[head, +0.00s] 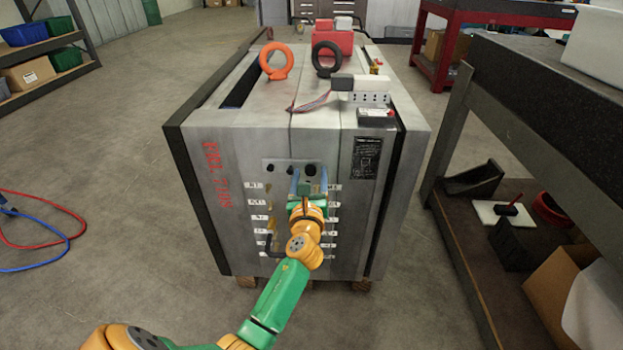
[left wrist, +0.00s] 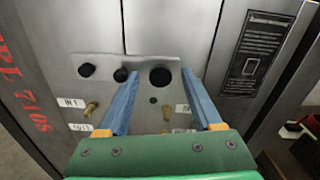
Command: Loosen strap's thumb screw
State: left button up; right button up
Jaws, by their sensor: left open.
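The mould base (head: 340,135) is a large grey steel block with red lettering. A flat grey strap (left wrist: 105,62) lies across the upper front face, over the seam. It carries a small black round part (left wrist: 87,71) at its left, another (left wrist: 121,74) at its middle, and a larger black round one (left wrist: 160,77) at its right. I cannot tell which are knobs and which are holes. My left gripper (head: 309,180) is open in front of the strap's right end. Its blue fingers (left wrist: 158,88) stand either side of the larger black round part, with nothing visibly held.
Brass fittings (left wrist: 90,108) with white labels sit below the strap. An orange lifting ring (head: 276,62) and a black one (head: 327,59) stand on top. A dark workbench (head: 540,110) stands close on the right. The floor at left is open, with red and blue hoses (head: 45,240).

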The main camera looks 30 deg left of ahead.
pick_arm(q)
grip_shut()
